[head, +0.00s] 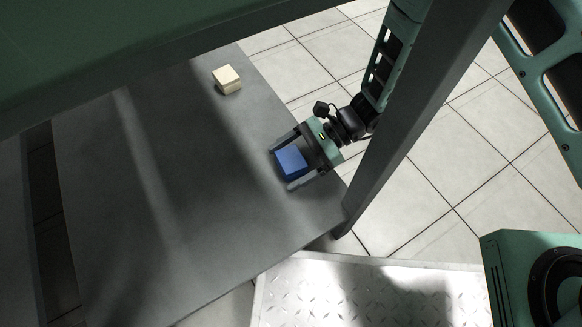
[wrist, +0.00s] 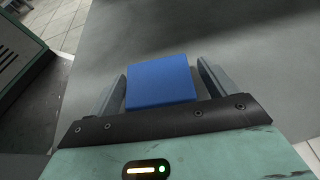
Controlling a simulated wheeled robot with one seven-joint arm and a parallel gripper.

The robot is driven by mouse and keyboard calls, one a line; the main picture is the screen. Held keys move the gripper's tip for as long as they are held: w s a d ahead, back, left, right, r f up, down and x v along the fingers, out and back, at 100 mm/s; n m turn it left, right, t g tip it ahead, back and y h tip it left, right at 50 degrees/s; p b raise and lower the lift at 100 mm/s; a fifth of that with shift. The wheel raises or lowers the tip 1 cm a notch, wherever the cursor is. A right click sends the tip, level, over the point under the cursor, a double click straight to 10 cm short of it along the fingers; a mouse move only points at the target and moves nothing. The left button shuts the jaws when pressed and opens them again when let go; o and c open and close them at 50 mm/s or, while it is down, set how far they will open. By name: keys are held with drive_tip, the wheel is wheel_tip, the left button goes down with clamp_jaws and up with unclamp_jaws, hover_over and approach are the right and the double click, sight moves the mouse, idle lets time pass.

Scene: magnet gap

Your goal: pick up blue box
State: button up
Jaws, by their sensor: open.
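The blue box (head: 291,161) sits on the grey surface near its right edge in the head view. My gripper (head: 281,168) is open around it, with one finger on each side. In the wrist view the blue box (wrist: 160,82) lies between the two fingers of my gripper (wrist: 160,86). A narrow gap shows on each side of the box there, so the fingers look apart from it. The near lower part of the box is hidden by the gripper's dark edge.
A cream box (head: 227,79) stands on the grey surface (head: 180,190) farther up. A dark grey post (head: 420,110) rises at the surface's right edge, close to my arm. A green overhead body (head: 110,40) spans the top left. The left of the surface is clear.

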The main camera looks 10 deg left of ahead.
drive_tip(key=shift+a, duration=0.1)
drive_tip(key=c, duration=1)
